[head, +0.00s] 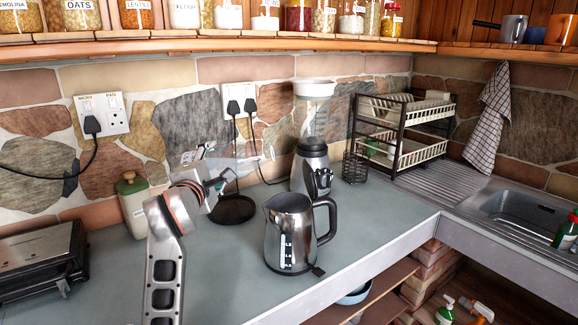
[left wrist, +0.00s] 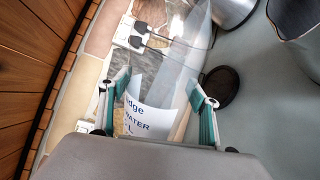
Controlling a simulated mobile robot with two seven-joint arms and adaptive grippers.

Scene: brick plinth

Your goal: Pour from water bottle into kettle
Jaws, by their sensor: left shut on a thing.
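My left gripper (head: 214,182) is above the counter, to the left of and higher than the kettle. It is shut on the clear water bottle (left wrist: 150,118), whose white label with blue lettering shows between the two fingers in the left wrist view. The bottle is tilted well over, and its transparent body shows only faintly in the head view, reaching right from the gripper; its mouth and water level are hard to make out. The steel kettle (head: 288,238) stands upright on the counter, handle to the right, apart from the gripper. My right gripper is not in view.
A black round base (head: 233,209) lies behind the kettle. A blender (head: 312,165) stands close behind it, with a dish rack (head: 402,125) and sink (head: 530,212) to the right. A green-lidded canister (head: 133,200) and a grill (head: 42,262) are left. The front counter is clear.

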